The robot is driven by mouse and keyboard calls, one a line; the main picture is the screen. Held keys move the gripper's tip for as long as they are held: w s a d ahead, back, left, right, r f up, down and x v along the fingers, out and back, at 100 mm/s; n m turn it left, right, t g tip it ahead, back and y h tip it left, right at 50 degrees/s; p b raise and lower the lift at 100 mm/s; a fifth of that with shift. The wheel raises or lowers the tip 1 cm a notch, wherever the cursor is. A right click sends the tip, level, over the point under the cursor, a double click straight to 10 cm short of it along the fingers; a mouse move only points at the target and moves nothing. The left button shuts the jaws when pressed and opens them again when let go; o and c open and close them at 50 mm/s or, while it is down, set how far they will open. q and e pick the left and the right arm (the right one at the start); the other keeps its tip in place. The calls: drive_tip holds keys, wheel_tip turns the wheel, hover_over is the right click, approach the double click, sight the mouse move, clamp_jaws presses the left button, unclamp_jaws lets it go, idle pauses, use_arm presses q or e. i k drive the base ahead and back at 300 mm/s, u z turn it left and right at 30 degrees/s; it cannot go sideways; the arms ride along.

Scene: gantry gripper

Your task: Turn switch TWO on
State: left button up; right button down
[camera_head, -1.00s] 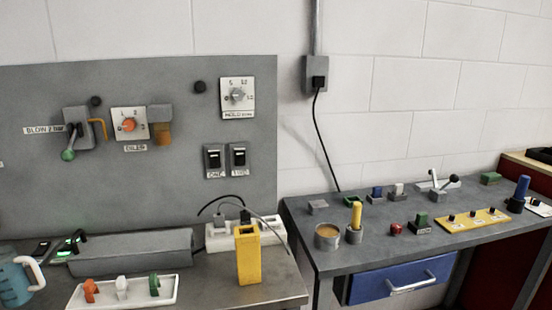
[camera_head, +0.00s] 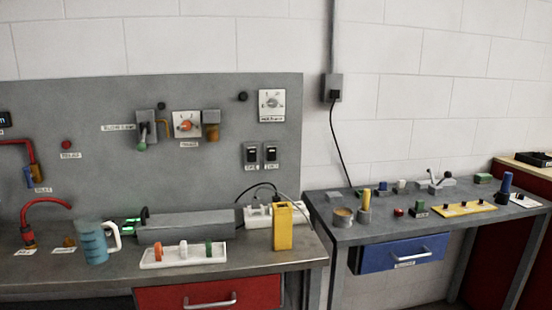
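Switch TWO (camera_head: 271,153) is the right one of two black rocker switches in light housings on the grey wall panel (camera_head: 215,105). Its label below is small and blurred now. The other switch, labelled ONE (camera_head: 251,154), is just to its left. The rocker positions are too small to tell. Neither of my grippers is in view.
A yellow block (camera_head: 283,228) and a white power strip (camera_head: 262,217) stand on the left bench (camera_head: 250,255) below the switches. A white tray (camera_head: 160,262), a grey box (camera_head: 190,226) and a blue jug (camera_head: 91,243) are further left. A second bench (camera_head: 340,232) with small parts is right.

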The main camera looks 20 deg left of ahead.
sight(271, 151)
drive_tip(key=u, duration=0.85)
drive_tip(key=i, duration=0.4)
drive_tip(key=u, duration=0.05)
